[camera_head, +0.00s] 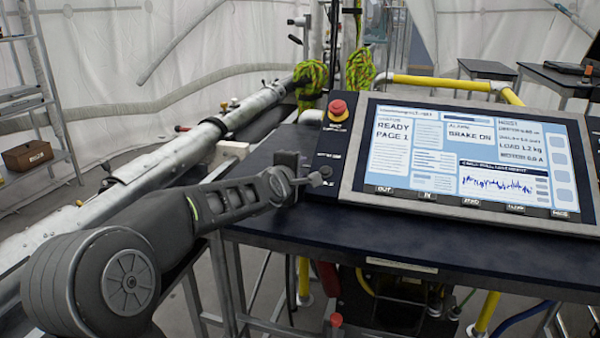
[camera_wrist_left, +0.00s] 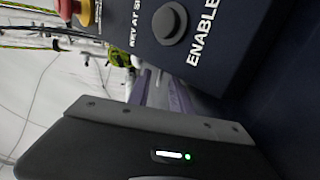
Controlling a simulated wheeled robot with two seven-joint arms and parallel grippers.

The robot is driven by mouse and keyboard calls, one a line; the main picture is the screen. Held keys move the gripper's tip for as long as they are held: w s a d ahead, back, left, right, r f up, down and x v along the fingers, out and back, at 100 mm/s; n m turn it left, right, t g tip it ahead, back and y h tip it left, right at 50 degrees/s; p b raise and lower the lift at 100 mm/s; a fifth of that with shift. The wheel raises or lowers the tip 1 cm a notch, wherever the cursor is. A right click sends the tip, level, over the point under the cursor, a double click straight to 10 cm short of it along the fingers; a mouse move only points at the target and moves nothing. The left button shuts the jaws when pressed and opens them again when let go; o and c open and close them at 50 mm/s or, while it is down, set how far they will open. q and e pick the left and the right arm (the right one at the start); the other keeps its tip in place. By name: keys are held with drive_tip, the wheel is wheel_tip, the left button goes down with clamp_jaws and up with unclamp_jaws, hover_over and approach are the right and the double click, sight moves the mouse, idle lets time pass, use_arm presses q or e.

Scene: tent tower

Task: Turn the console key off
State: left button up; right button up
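The console (camera_head: 345,185) stands on a dark table, with a narrow black control strip left of its lit screen. My left gripper (camera_head: 308,181) is at the lower part of that strip, below the red stop button. The key cannot be made out clearly; the gripper covers much of that area. The left wrist view shows the console panel (camera_wrist_left: 225,50) close up, with a round black knob (camera_wrist_left: 170,23) beside the word ENABLE and part of a "KEY AT" label. I cannot tell whether the fingers touch anything or how far apart they are. My right gripper is not in view.
The red stop button (camera_head: 338,109) sits on a yellow base above my gripper; it also shows in the left wrist view (camera_wrist_left: 82,10). The screen (camera_head: 465,155) fills the right side. A long metal tube (camera_head: 190,145) runs behind my left arm. The table front (camera_head: 400,250) is clear.

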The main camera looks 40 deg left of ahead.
use_arm(q)
drive_tip(key=shift+w+a+f, duration=0.1)
drive_tip(key=shift+w, duration=0.15)
clamp_jaws()
idle(1.4)
